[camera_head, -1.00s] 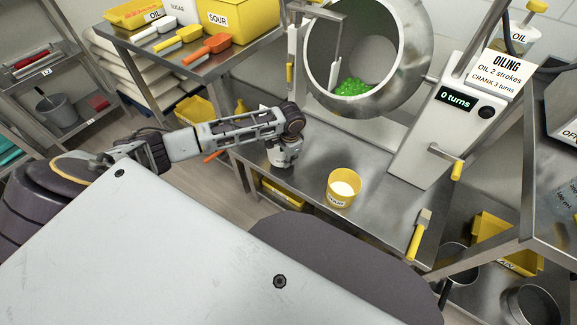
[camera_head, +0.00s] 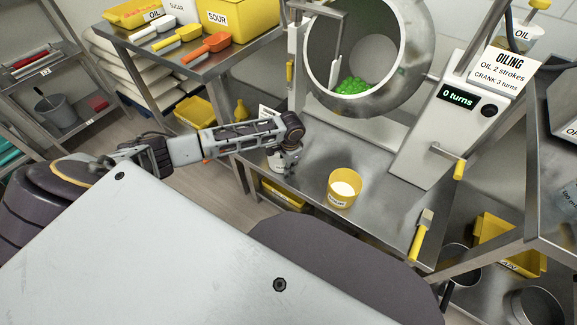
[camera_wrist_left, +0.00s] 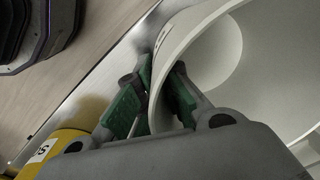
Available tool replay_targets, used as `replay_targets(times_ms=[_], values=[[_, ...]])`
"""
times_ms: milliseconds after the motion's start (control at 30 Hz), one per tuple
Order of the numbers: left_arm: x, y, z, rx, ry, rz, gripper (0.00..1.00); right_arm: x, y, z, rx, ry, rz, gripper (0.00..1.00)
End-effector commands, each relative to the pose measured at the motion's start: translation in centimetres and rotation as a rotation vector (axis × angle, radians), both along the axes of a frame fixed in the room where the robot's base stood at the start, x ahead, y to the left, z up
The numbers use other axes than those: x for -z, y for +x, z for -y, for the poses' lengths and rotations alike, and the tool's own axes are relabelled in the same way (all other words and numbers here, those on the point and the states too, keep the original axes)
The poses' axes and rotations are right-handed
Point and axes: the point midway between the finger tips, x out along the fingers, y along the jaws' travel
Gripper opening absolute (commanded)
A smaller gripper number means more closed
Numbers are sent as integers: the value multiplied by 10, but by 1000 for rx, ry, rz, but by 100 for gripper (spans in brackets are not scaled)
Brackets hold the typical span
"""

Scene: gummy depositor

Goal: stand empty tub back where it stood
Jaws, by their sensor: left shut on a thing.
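The white tub (camera_head: 273,160) is at the left end of the steel bench, partly hidden behind my left gripper (camera_head: 287,168). In the left wrist view my gripper (camera_wrist_left: 160,85) has its green-padded fingers on either side of the tub's thin wall (camera_wrist_left: 190,32), shut on it. The part of the tub's inside that shows (camera_wrist_left: 220,60) is bare white. I cannot tell whether its base touches the bench. My right gripper is not in view.
A yellow tub (camera_head: 342,200) with white contents stands to the right on the bench (camera_head: 375,170). Behind are the tilted drum (camera_head: 385,100) with green pieces and the crank post (camera_head: 440,135). A yellow-handled brush (camera_head: 420,235) lies at the right front edge.

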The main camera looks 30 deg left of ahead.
Motion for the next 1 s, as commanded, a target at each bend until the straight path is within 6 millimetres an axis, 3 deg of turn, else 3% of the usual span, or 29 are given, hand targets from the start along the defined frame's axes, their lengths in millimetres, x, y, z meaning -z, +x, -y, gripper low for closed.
replay_targets(times_ms=[233,300,433,1000], values=[[2,0,0,0,-1,0,0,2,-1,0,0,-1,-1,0],[2,0,0,0,0,0,13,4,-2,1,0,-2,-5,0],[2,0,0,0,0,0,29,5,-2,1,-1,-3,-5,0],[-6,0,0,1,0,1,29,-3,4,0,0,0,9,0]])
